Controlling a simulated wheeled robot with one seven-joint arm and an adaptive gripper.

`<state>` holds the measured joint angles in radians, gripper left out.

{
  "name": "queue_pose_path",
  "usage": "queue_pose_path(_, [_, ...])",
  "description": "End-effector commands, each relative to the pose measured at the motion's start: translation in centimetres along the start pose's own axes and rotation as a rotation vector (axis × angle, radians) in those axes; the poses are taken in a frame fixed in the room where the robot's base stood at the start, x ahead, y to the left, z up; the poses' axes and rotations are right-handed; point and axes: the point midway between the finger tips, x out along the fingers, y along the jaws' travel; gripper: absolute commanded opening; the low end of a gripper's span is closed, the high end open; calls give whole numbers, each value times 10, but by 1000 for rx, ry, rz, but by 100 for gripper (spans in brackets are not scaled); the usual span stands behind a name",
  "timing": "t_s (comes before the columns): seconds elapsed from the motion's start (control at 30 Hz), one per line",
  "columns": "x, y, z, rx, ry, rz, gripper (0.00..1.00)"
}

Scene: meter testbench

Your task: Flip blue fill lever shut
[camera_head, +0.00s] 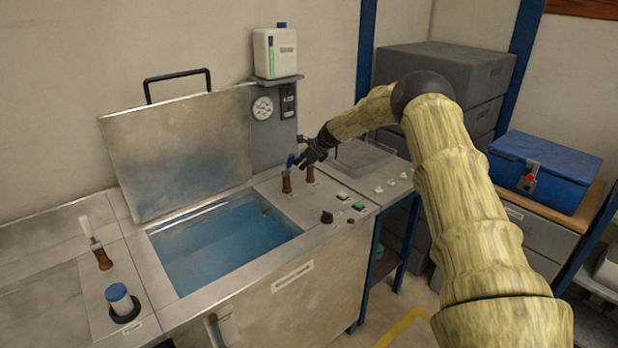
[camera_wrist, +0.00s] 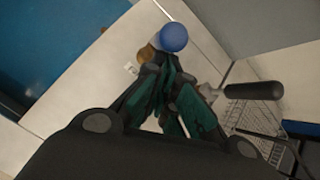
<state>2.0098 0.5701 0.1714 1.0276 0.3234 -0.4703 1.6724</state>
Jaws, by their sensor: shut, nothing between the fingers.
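The blue fill lever (camera_head: 291,161) stands on a brass-coloured base on the bench top, right of the open water tank. Its blue knob (camera_wrist: 173,37) shows in the wrist view just beyond my fingertips. My gripper (camera_head: 304,162) is shut and empty, close beside the lever on its right. I cannot tell whether the fingers touch the knob. A second brass-coloured base (camera_head: 310,174) stands just right of the lever, and its upper part is hidden behind my gripper. A dark handle (camera_wrist: 256,91) shows right of my fingers in the wrist view.
The tank (camera_head: 222,245) holds blue water, and its lid (camera_head: 180,150) stands open behind it. A gauge (camera_head: 262,108) and white container (camera_head: 275,52) are on the rear column. A black knob (camera_head: 327,217) and small buttons sit in front. A white-handled lever (camera_head: 90,232) stands at left.

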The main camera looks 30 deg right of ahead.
Motion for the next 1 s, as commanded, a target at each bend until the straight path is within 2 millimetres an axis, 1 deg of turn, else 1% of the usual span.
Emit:
queue_pose_path(0.4, [1,-12,28,-4,-1,-1,0])
queue_pose_path(0.63, [2,-16,37,-3,-1,-1,0])
queue_pose_path(1.0, [4,-17,44,-3,-3,0,0])
